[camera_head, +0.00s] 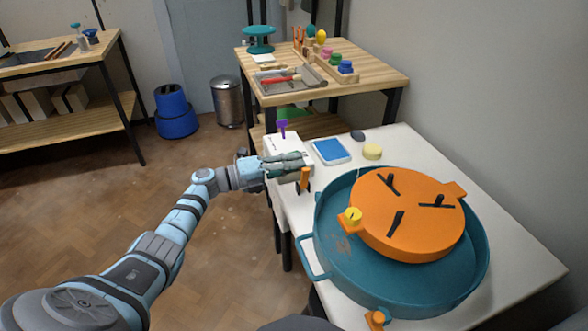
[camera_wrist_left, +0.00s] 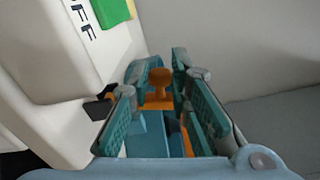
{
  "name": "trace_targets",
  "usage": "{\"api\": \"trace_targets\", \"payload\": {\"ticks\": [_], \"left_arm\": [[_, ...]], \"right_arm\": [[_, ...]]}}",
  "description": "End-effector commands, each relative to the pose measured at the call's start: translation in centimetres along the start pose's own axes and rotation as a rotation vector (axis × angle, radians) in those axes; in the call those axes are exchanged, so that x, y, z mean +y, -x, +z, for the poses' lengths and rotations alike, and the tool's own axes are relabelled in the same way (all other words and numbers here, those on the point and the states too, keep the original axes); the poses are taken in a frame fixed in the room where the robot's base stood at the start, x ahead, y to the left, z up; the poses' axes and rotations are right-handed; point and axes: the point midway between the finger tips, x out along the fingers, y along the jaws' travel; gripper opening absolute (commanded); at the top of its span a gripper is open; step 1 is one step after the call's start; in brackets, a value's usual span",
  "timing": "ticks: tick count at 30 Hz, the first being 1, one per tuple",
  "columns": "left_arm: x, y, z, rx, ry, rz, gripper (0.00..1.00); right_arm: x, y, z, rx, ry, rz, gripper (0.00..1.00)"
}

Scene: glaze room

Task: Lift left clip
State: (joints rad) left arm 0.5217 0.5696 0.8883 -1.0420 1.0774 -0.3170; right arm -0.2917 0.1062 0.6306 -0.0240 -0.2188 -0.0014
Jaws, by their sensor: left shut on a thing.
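My left gripper (camera_head: 297,166) reaches over the table's left side, next to a white box (camera_head: 280,143). It is shut on an orange clip (camera_head: 304,181), whose end sticks out below the fingertips. In the left wrist view, the clip with its round knob (camera_wrist_left: 159,83) shows between the teal finger pads (camera_wrist_left: 165,105). The clip is apart from the teal basin (camera_head: 330,230). A second orange clip (camera_head: 375,318) shows at the basin's near rim. An orange disc (camera_head: 415,222) with dark slots lies in the basin. My right gripper is not in view.
The white box stands close beside the gripper; its lettering (camera_wrist_left: 78,18) shows in the wrist view. A blue tray (camera_head: 331,151), yellow sponge (camera_head: 372,152) and dark oval piece (camera_head: 358,135) lie beyond the basin. A wooden bench (camera_head: 375,75) stands behind.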

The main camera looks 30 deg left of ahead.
Motion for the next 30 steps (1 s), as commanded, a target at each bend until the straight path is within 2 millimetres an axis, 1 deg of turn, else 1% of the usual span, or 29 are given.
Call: {"api": "trace_targets", "payload": {"ticks": [6, 19, 20, 21, 30], "left_arm": [[0.31, 0.04, 0.21, 0.001, 0.049, 0.002, 0.00], [0.33, 0.04, 0.24, 0.001, 0.057, 0.003, 0.00], [0.34, 0.04, 0.24, 0.001, 0.057, 0.003, 0.23], [0.33, 0.03, 0.24, 0.001, 0.057, 0.003, 0.24], [0.29, 0.21, 0.25, 0.001, 0.056, 0.002, 0.24]], "right_arm": [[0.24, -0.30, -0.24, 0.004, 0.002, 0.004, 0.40], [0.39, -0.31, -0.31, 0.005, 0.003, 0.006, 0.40], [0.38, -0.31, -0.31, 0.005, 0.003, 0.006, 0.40], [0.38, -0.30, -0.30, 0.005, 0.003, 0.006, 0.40], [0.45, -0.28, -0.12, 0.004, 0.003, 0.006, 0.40]]}}
